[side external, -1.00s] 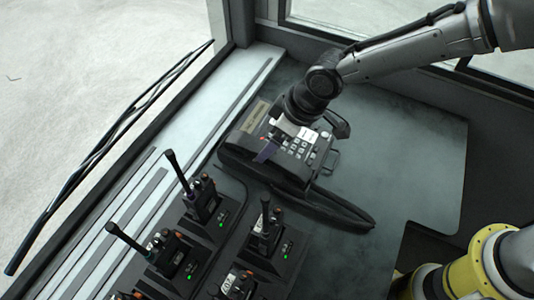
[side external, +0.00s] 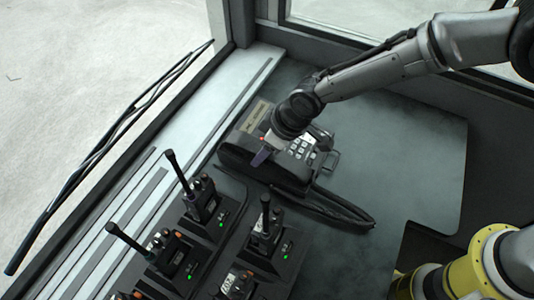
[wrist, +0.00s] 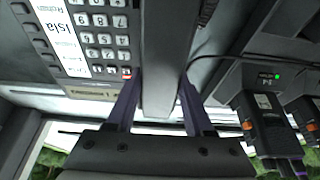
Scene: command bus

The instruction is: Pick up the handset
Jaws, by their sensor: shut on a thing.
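The desk phone (side external: 300,150) sits on the grey desk, with its keypad also showing in the wrist view (wrist: 105,40). The dark handset (side external: 236,159) lies along the phone's near left side. In the wrist view the handset (wrist: 165,60) runs as a grey bar between my two purple-tipped fingers. My gripper (side external: 262,156) reaches down from above and is shut on the handset; its fingers also show in the wrist view (wrist: 160,95). I cannot tell whether the handset is clear of the phone.
Several radios with antennas, one upright in its charger (side external: 201,200) and another nearer the middle (side external: 265,232), stand at the front left, close to the handset. The desk (side external: 410,165) is clear on the right.

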